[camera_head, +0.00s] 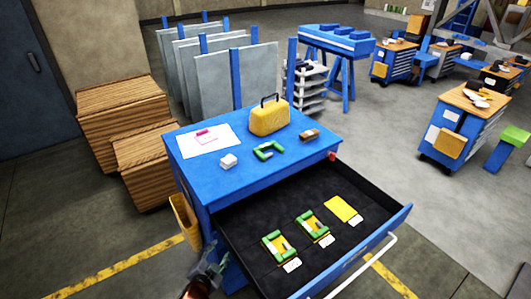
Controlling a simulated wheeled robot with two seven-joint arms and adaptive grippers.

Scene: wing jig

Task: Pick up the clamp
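A green C-shaped clamp (268,151) lies on the blue top of the cabinet (230,183), in front of the yellow case. Two more green clamps, a left one (267,250) and a right one (303,228), lie on yellow patches in the open black drawer (240,226). My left gripper (217,265) is at the bottom edge, left of the drawer and apart from every clamp. It is small and dark, and I cannot tell whether its fingers are open. My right gripper is not in view.
On the cabinet top are a yellow case (269,120), a paper sheet (222,143), a white block (228,161) and a brown block (310,136). An empty yellow patch (341,208) is in the drawer. Wooden crates (125,113) stand at left.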

